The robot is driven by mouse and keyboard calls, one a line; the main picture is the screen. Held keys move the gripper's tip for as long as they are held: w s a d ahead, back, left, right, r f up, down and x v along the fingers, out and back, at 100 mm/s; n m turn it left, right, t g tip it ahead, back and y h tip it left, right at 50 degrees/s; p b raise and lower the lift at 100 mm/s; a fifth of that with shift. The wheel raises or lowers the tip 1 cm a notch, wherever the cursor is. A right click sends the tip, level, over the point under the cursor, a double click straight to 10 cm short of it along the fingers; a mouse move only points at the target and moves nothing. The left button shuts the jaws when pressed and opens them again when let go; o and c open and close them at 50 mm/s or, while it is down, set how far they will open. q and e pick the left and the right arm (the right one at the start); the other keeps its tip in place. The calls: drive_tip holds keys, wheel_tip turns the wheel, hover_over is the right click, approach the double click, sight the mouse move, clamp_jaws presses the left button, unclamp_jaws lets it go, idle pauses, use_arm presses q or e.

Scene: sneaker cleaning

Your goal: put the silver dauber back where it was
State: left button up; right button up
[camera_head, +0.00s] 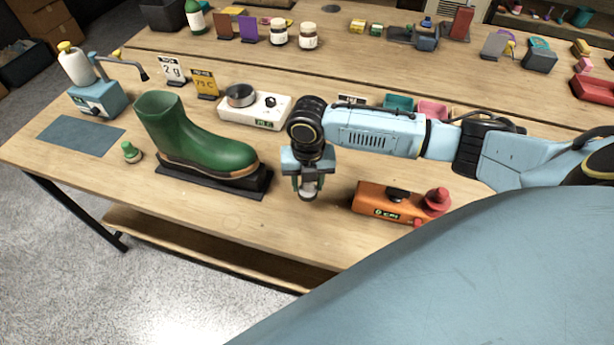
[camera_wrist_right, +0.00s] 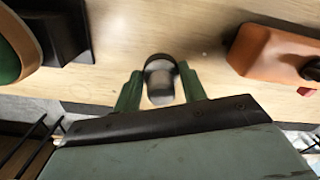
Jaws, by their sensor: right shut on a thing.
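The silver dauber (camera_wrist_right: 160,82) is between the two green fingers of my right gripper (camera_wrist_right: 160,92), which is shut on it. In the head view, my right gripper (camera_head: 308,188) points down over the front part of the table, between the green boot and the orange device. My left gripper is not in view.
The green boot (camera_head: 195,140) stands on a dark stand (camera_head: 225,183) to the left. The orange device (camera_head: 378,203) with a red knob is to the right. A white hot plate (camera_head: 255,112) is behind. A small green-topped piece (camera_head: 130,152) stands left of the boot.

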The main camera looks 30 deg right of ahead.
sight(307, 192)
wheel_tip(307, 192, down, 4)
drive_tip(key=shift+f, duration=0.25)
drive_tip(key=o, duration=1)
drive_tip(key=shift+c, duration=0.2)
drive_tip(key=shift+r, duration=0.15)
wheel_tip(307, 192, up, 12)
drive_tip(key=shift+f, duration=0.1)
